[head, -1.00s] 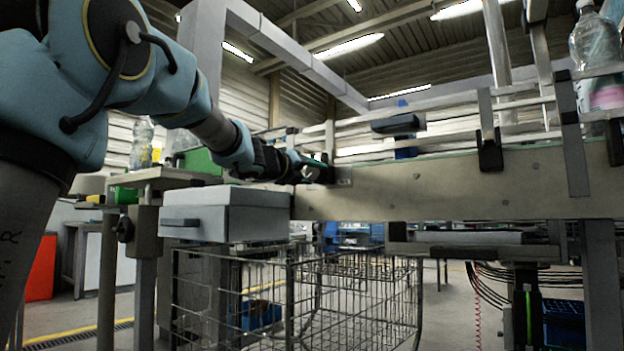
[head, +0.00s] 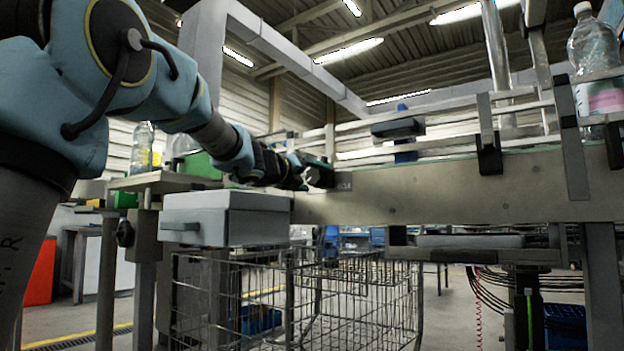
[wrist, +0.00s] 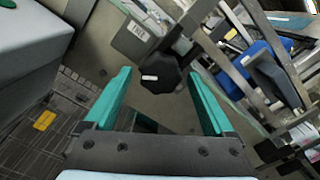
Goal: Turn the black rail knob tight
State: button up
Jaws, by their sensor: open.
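The black knob (wrist: 160,72) shows in the wrist view, many-sided, with a small white mark on its face. It sits just beyond the tips of my gripper (wrist: 163,88), between the lines of the two green fingers. My gripper is open and nothing is between its fingers. In the head view the knob (head: 319,177) is at the left end of the conveyor side, right in front of my gripper (head: 303,172). Whether a finger touches the knob cannot be told there.
A grey box with a handle (head: 224,217) is below my arm. A wire basket (head: 290,300) stands under it. The conveyor's side plate (head: 440,190) runs right, with rails above it. A clear bottle (head: 594,70) stands at the far right.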

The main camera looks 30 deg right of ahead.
jog(key=shift+a, duration=0.1)
jog(key=v, duration=1)
jog(key=shift+s+a, duration=0.2)
jog(key=shift+a, duration=0.1)
